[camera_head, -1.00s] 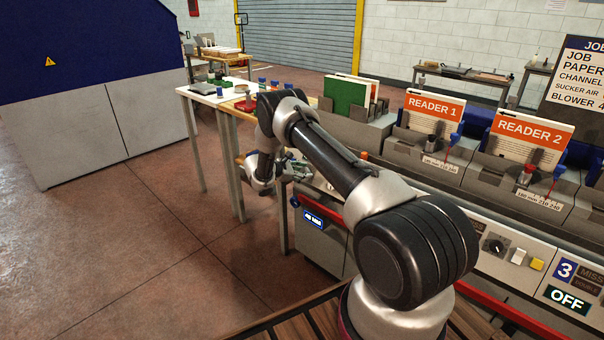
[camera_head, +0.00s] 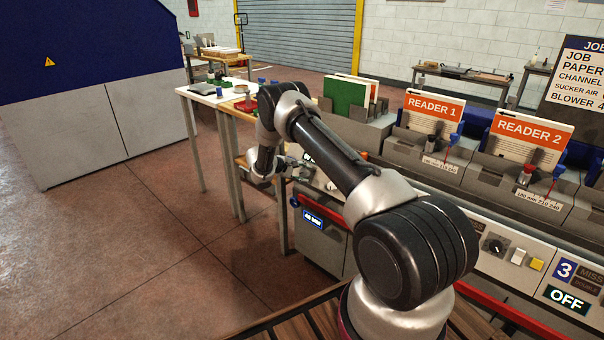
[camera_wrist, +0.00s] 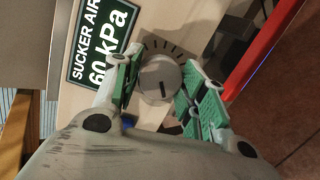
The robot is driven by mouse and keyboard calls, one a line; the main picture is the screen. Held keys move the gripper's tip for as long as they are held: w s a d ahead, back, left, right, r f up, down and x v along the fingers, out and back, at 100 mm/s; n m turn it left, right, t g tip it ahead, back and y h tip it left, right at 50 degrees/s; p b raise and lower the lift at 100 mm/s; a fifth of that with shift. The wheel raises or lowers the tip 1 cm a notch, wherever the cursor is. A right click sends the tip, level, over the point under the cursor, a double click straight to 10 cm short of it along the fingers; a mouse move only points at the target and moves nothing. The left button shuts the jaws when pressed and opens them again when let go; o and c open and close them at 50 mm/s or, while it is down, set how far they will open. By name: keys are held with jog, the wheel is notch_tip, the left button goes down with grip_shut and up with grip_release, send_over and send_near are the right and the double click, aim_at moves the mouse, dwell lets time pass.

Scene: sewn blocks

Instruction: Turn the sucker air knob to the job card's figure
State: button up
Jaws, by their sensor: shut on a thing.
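In the wrist view, the sucker air knob (camera_wrist: 158,82) is a round grey dial with a dark pointer line and black scale marks around it. My gripper (camera_wrist: 162,86) is shut on it, one green-padded finger at each side. My arm hides the knob there.
A red rail (camera_wrist: 262,50) runs close beside the knob in the wrist view. In the head view, READER 1 (camera_head: 434,108) and READER 2 (camera_head: 529,135) stations stand right of my arm. A white table (camera_head: 213,97) stands behind it. The floor at left is clear.

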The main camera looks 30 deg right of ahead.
jog(key=shift+f+m, duration=0.1)
jog(key=shift+m, duration=0.4)
jog(key=o, duration=1)
jog(key=v, duration=1.2)
